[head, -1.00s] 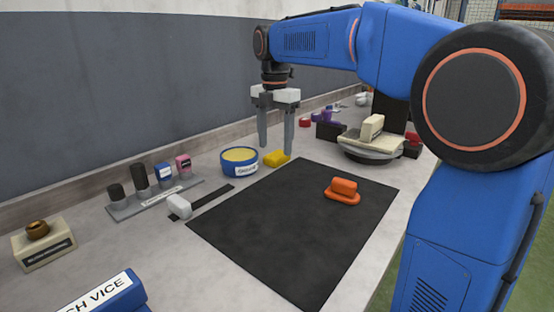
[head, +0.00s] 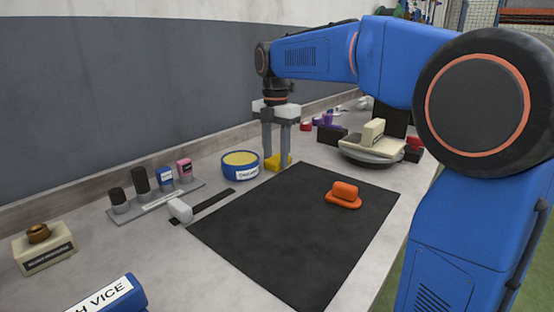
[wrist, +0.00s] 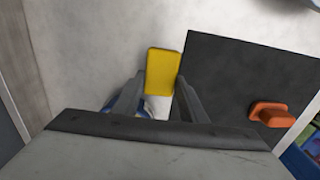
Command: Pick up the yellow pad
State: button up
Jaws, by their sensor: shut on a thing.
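The yellow pad (head: 282,162) lies on the workbench, just beyond the far left corner of the black mat. My gripper (head: 277,165) reaches straight down over it, with its fingers shut on the pad's sides. In the wrist view the yellow pad (wrist: 163,72) shows between the two fingers of my gripper (wrist: 158,92). The fingers hide part of the pad in the head view. The pad appears to be at the bench surface; I cannot tell whether it is lifted clear.
A blue round tin (head: 240,166) stands close left of my gripper. The black mat (head: 280,235) holds an orange block (head: 344,194). A turntable (head: 372,155) with a cream part is at the back right.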

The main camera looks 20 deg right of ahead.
aim_at(276, 159)
notch_tip(276, 159, up, 10)
dwell(0.5)
